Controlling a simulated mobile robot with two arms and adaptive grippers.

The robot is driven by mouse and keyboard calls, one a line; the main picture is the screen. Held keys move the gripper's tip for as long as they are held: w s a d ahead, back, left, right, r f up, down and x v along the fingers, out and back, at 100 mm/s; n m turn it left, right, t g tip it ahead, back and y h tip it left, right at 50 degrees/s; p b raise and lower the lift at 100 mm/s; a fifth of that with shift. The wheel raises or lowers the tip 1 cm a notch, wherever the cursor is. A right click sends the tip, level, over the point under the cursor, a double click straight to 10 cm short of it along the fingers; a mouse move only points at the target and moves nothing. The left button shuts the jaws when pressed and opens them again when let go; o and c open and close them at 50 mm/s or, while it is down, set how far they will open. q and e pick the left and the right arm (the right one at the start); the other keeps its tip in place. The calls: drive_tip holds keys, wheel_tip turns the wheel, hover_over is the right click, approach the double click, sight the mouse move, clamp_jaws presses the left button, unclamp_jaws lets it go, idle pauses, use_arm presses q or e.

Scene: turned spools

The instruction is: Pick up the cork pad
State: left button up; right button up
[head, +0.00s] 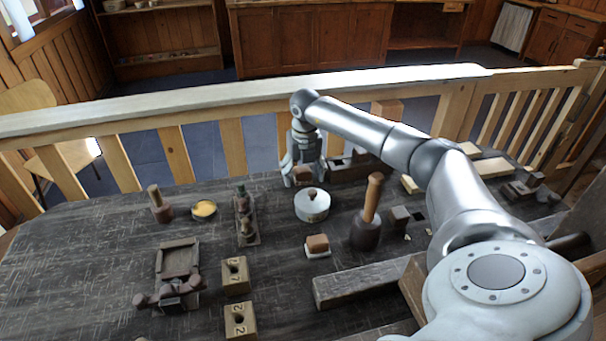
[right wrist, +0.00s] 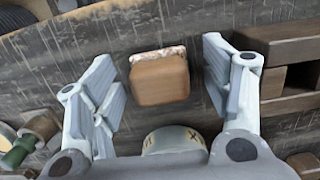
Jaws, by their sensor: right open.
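A tan-brown block on a thin, pale mottled base, which looks like the cork pad (right wrist: 160,80), lies on the dark bench. In the head view the cork pad (head: 302,174) shows at the far side of the bench, partly hidden by my right gripper (head: 302,180). In the right wrist view my right gripper (right wrist: 160,95) is open, with a finger on each side of the pad and a gap on both sides. I cannot tell the fingertips' height above the bench. My left gripper is not in view.
A white round tin (head: 312,207) stands just in front of the pad. A dark slotted block (head: 345,172) is close on the right. A rail (head: 230,97) runs behind.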

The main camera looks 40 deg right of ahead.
sight(303, 168)
drive_tip(key=shift+c, duration=0.4)
drive_tip(key=c, duration=0.9)
drive_tip(key=shift+c, duration=0.2)
drive_tip(key=shift+r, duration=0.15)
drive_tip(key=shift+r, duration=0.2)
wheel_tip(303, 168, up, 3)
drive_tip(key=shift+f+b, duration=0.1)
drive_tip(key=shift+b, duration=0.4)
drive_tip(key=s+d+r+b, duration=0.1)
drive_tip(key=s+d+r, duration=0.6)
drive_tip(key=d, duration=0.5)
wheel_tip(303, 168, up, 3)
drive_tip(key=shift+d+f, duration=0.15)
drive_tip(key=shift+w, duration=0.1)
